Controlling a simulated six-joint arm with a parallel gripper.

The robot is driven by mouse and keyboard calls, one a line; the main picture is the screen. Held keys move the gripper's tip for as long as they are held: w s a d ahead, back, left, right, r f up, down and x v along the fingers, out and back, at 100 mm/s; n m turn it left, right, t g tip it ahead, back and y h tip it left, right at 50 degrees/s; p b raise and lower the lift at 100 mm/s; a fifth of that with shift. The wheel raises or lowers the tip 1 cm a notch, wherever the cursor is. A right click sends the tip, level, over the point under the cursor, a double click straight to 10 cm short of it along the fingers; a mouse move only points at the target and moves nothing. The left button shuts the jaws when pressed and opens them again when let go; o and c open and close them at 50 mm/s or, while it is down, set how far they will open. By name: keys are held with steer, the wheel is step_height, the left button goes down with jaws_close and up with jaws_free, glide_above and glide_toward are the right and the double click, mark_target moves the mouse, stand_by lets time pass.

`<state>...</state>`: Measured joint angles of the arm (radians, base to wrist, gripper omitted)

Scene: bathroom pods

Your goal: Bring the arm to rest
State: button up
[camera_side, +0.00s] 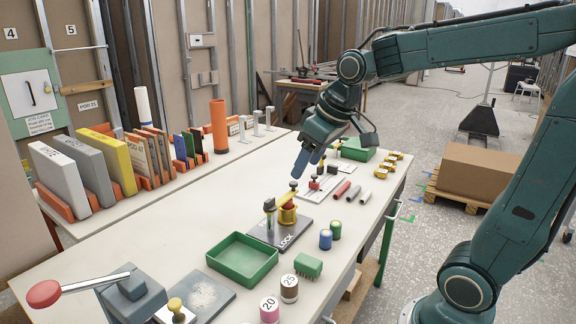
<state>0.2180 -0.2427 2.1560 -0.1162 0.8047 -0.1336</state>
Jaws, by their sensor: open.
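My teal arm reaches in from the right, over the white workbench (190,215). My gripper (303,167) points down and to the left above the middle of the bench. It is open, with nothing seen between its fingers. Below it stands a dark board marked LOCK (265,238) with a yellow and brass fitting (288,212) on it. The gripper looks apart from this fitting, though its fingertips are small and partly overlap each other in this view.
A green tray (240,281), a green brush-like block (308,265), blue (325,239) and green (336,230) cylinders, and numbered weights (289,289) stand nearby. A red-knobbed lever press (135,290) is at front left. Colored binders (87,165) line the back. A cardboard box (478,172) sits beyond the bench.

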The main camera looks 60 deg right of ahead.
steer(key=s+a+f, duration=0.1)
steer(key=s+a, duration=0.1)
steer(key=s, duration=0.5)
steer(key=s+a+f, duration=0.1)
steer(key=s+a, duration=0.1)
steer(key=s, duration=0.5)
steer(key=shift+s+a+t, duration=0.25)
steer(key=shift+a+t, duration=0.05)
steer(key=shift+a, duration=0.1)
